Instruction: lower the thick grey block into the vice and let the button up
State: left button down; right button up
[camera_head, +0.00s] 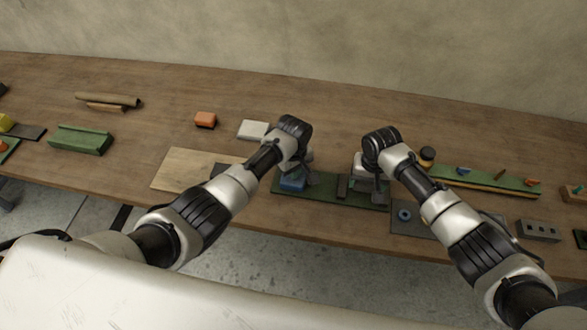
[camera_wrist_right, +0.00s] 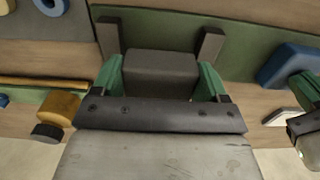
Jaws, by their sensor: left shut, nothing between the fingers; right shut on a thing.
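The thick grey block (camera_wrist_right: 160,72) is between the green-padded fingers of my right gripper (camera_wrist_right: 163,82), which is shut on it. The vice's two dark upright jaws (camera_wrist_right: 109,38) (camera_wrist_right: 209,45) stand apart on a green board (camera_head: 320,191), one on either side of the block's far end. I cannot tell how deep the block sits between them. The blue button (camera_head: 292,184) is at the board's left part. My left gripper (camera_head: 299,168) is shut and empty, right over the button; its fingertip seems to touch it in the right wrist view (camera_wrist_right: 291,66).
A grey plate with a blue ring (camera_head: 404,214) lies right of the vice. A green strip with small coloured pieces (camera_head: 490,181) lies further right. A white block (camera_head: 253,130) and an orange block (camera_head: 205,120) are behind. The table's back middle is clear.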

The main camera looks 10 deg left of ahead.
pick_arm(q)
jog(key=shift+s+f, duration=0.2)
pick_arm(e)
jog(key=shift+f, duration=1.9)
jog(key=o, duration=1)
jog(key=shift+f, duration=0.1)
jog(key=shift+c, duration=1.3)
jog(key=shift+o, duration=0.9)
pick_arm(q)
jog(key=shift+w, duration=0.15)
pick_arm(e)
jog(key=shift+w+r, duration=0.1)
jog(key=shift+r, duration=0.35)
pick_arm(q)
jog(key=shift+r, duration=0.15)
pick_arm(e)
jog(key=shift+d+r, duration=0.15)
jog(key=shift+r, duration=4)
